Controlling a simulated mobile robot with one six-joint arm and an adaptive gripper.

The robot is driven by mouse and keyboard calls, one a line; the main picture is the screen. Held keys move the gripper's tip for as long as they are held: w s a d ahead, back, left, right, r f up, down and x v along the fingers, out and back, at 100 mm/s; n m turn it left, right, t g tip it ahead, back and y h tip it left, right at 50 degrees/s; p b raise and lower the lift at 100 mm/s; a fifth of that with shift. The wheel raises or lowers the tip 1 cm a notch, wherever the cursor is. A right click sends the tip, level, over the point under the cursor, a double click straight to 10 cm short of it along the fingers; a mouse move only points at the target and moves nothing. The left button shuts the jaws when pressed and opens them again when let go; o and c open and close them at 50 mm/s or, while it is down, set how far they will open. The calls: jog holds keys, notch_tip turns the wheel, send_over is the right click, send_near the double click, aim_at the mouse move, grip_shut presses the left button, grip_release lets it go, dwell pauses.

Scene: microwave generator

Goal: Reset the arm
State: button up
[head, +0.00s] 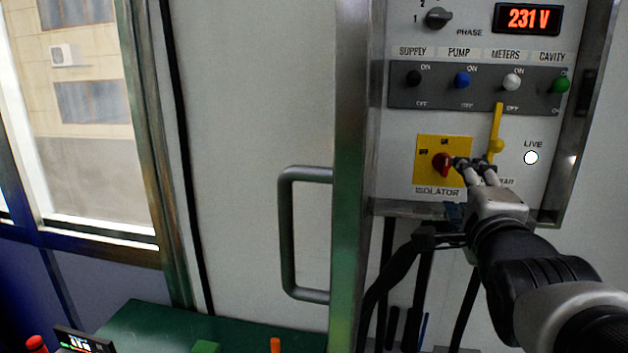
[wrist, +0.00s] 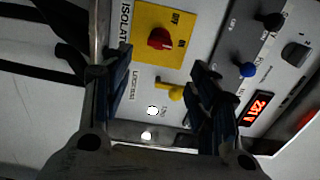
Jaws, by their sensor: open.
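My gripper (head: 473,168) is in front of the lower part of the control panel (head: 400,185), its fingers pointing at it. In the wrist view my gripper (wrist: 150,76) has its two fingers apart with nothing held between them. The red isolator knob (head: 443,164) on its yellow plate (head: 428,147) is just left of the fingertips in the head view; the knob also shows in the wrist view (wrist: 160,39). A yellow lever (head: 497,125) stands upright just above and right of the fingers. The label below the lever is partly hidden by my gripper.
A row of switches, black (head: 414,78), blue (head: 462,80), white (head: 511,82) and green (head: 561,85), sits above. A white LIVE lamp (head: 531,158) is at right. A door handle (head: 287,235) stands left. Dark cables (head: 385,285) hang below.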

jog(key=shift+s+a, duration=0.15)
jog(key=shift+s, duration=0.4)
jog(key=shift+f, duration=0.15)
